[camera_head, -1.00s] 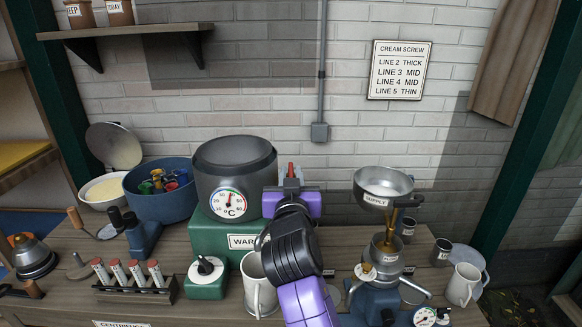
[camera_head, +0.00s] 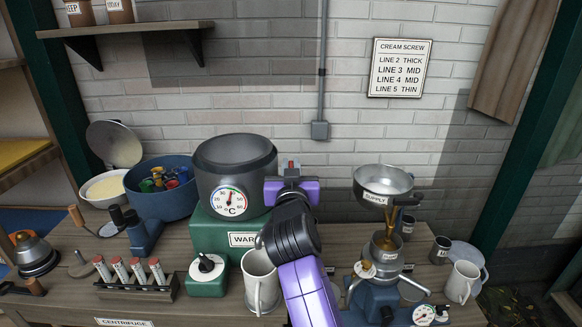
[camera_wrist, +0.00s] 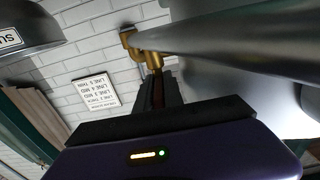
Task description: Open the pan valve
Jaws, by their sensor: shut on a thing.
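The grey warming pan (camera_head: 235,160) with a round temperature dial (camera_head: 229,201) sits on the green WARM base (camera_head: 218,231). My gripper (camera_head: 290,178) is at the pan's right side. In the wrist view a brass valve (camera_wrist: 148,52) shows beside the large grey pan wall (camera_wrist: 240,40). My gripper (camera_wrist: 157,92) is shut just below the brass body, on the dark reddish valve handle (camera_wrist: 156,80) between its fingers. The fingers hide most of the handle. In the head view my arm hides the valve's lower part, and a small red tip (camera_head: 292,165) shows above the gripper.
The supply pan (camera_head: 383,185) with its brass tap stands to the right, above a funnel. A white mug (camera_head: 261,280) stands on the counter, left of my arm. A tube rack (camera_head: 137,283) and blue tub (camera_head: 162,190) are further left.

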